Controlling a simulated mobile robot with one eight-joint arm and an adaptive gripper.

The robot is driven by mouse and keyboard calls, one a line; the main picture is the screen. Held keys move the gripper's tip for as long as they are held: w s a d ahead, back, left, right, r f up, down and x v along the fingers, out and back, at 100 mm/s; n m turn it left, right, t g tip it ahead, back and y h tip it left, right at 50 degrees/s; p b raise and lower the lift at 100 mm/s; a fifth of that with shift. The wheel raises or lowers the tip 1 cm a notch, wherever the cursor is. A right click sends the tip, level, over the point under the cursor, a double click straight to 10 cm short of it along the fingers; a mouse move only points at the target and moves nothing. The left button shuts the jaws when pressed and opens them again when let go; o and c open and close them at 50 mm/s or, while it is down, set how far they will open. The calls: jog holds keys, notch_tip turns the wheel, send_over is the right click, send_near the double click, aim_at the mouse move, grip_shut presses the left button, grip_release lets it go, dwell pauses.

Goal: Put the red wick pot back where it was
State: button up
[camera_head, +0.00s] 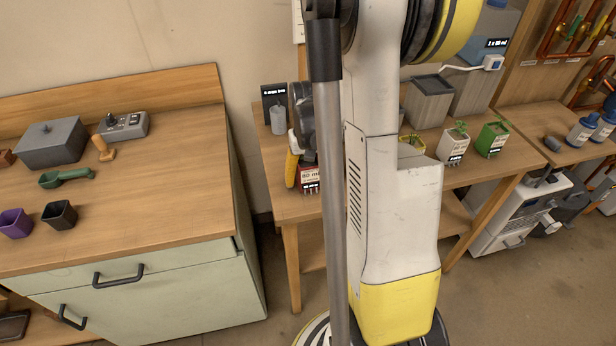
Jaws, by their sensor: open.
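A red pot (309,186) with a white label and a dark tag stands on the wooden bench behind my arm, near the bench's left front edge. My right-hand view of it is cut off by my own arm column. My gripper (295,176) is open at the pot, with one yellow finger along its left side. The other finger is hidden, and whether the fingers touch the pot cannot be told. A white pot (454,146) and a green pot (492,138), both with plants, stand farther right on the bench. A yellowish pot (411,146) is partly hidden by my arm.
A dark sign (274,97) and a grey cylinder (278,121) stand behind my gripper. A grey bin (430,103) is at the back of the bench. The left cabinet holds purple (15,223) and black (60,215) pots, a green scoop (66,177) and a grey box (52,143).

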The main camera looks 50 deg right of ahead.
notch_tip(320, 180, up, 12)
jog(key=p, duration=0.4)
jog(key=shift+a+r, duration=0.1)
jog(key=shift+r, duration=0.1)
jog(key=s+a+r+n+t, duration=0.1)
jog(key=a+r+n+t, duration=0.1)
jog(key=a, duration=0.6)
jog(key=s+a+r+n+t, duration=0.2)
jog(key=a+r, duration=0.1)
jog(key=a, duration=0.6)
jog(key=s+a+r+n+t, duration=0.2)
jog(key=a+r+t, duration=0.1)
jog(key=a, duration=0.5)
jog(key=shift+s+a+r, duration=0.15)
jog(key=shift+s+r, duration=0.1)
jog(key=shift+r, duration=0.1)
